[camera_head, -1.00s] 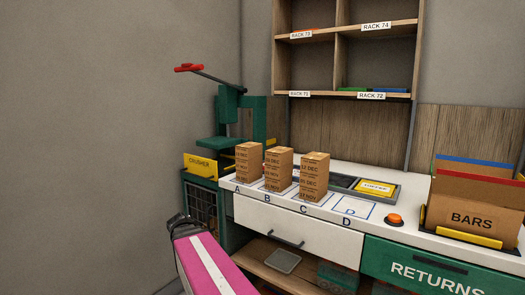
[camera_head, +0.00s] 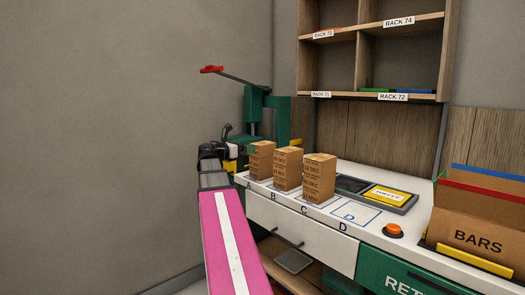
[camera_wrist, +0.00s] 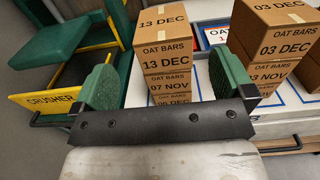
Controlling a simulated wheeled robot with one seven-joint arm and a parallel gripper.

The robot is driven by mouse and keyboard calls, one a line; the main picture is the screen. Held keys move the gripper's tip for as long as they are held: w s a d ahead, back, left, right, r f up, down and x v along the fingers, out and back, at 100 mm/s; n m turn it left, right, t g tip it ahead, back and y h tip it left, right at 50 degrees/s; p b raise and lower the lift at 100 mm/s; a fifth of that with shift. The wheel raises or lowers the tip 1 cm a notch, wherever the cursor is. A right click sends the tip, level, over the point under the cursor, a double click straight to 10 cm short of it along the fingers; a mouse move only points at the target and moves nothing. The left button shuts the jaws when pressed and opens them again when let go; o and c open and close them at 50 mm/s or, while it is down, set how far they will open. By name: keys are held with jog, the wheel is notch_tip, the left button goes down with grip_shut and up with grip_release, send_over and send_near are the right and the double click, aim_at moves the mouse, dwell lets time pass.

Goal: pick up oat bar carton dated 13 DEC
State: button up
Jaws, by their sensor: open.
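The oat bar carton dated 13 DEC (camera_wrist: 165,43) is a brown box on top of the stack at place A. In the head view that stack (camera_head: 262,160) is the leftmost of three. Below it in the wrist view is a carton marked 07 NOV (camera_wrist: 168,87), and a lower one is partly hidden by my gripper. My gripper (camera_wrist: 166,80) is open, its green pads to either side of the stack's near end, low in the picture. I cannot tell if either pad touches. In the head view my gripper (camera_head: 225,153) is left of stack A.
Stack B, topped by a 03 DEC carton (camera_wrist: 275,30), stands close on the right; stack C (camera_head: 319,177) is beyond it. The green crusher (camera_head: 258,115) with its yellow sign (camera_wrist: 47,103) is on the left. Place D (camera_head: 357,215) is bare.

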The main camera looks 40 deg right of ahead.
aim_at(260, 144)
jog(key=d, duration=1)
jog(key=shift+w+f, duration=0.3)
jog(key=shift+w, duration=0.05)
jog(key=shift+a, duration=0.1)
jog(key=shift+c, duration=0.3)
jog(key=c, duration=0.9)
